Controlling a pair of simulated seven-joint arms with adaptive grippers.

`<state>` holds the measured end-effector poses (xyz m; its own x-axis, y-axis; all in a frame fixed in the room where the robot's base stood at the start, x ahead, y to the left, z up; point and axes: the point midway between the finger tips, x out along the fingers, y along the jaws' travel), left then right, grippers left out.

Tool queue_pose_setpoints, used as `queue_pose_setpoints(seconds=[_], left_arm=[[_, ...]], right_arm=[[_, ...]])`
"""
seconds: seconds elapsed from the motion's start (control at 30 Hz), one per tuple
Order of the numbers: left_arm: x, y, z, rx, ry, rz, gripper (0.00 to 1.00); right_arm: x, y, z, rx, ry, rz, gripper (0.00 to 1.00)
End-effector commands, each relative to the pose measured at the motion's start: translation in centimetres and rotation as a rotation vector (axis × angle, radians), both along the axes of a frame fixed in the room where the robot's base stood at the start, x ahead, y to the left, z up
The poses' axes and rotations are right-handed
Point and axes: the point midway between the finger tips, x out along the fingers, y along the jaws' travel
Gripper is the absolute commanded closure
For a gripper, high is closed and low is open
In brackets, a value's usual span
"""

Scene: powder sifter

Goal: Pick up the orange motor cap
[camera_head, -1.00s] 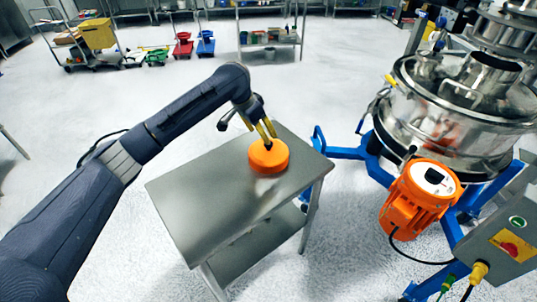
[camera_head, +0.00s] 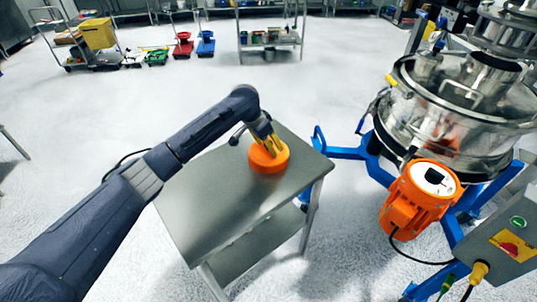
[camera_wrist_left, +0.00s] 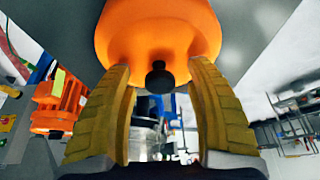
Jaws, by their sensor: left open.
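The orange motor cap (camera_head: 268,160) is a round orange disc on the metal table (camera_head: 215,205), near its far right corner. My left gripper (camera_head: 273,146) is at the cap, its yellow fingers pointing down and overlapping it in the head view. In the left wrist view the cap (camera_wrist_left: 158,30) fills the top middle, with a black knob (camera_wrist_left: 159,77) on its near side. The open fingers of my left gripper (camera_wrist_left: 160,75) stand on either side of the knob, with a gap to it on both sides. Whether the fingertips touch the cap I cannot tell. My right gripper is not in view.
The sifter (camera_head: 455,115) stands right of the table on a blue frame, with an orange motor (camera_head: 418,198) and a control box (camera_head: 507,240). The front of the tabletop is bare. Carts and a shelf (camera_head: 268,35) stand far back.

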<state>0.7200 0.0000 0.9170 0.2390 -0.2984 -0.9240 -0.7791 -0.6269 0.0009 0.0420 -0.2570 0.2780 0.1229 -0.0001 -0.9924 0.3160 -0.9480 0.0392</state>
Motion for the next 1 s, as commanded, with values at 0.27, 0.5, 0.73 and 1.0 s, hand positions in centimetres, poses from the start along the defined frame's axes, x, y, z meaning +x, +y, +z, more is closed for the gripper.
queue_pose_setpoints(seconds=[0.27,0.5,0.73,1.0], left_arm=[[0.02,0.0,0.02,0.0,0.0,0.0,0.5],[0.02,0.0,0.03,0.001,-0.001,0.0,0.78],[0.03,0.01,0.04,0.001,-0.001,0.0,1.0],[0.06,-0.03,0.14,-0.001,-0.002,0.0,1.0]], right_arm=[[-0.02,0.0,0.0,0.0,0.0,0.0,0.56],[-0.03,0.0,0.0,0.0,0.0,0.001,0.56],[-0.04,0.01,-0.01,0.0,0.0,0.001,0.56],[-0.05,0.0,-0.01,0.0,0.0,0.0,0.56]])
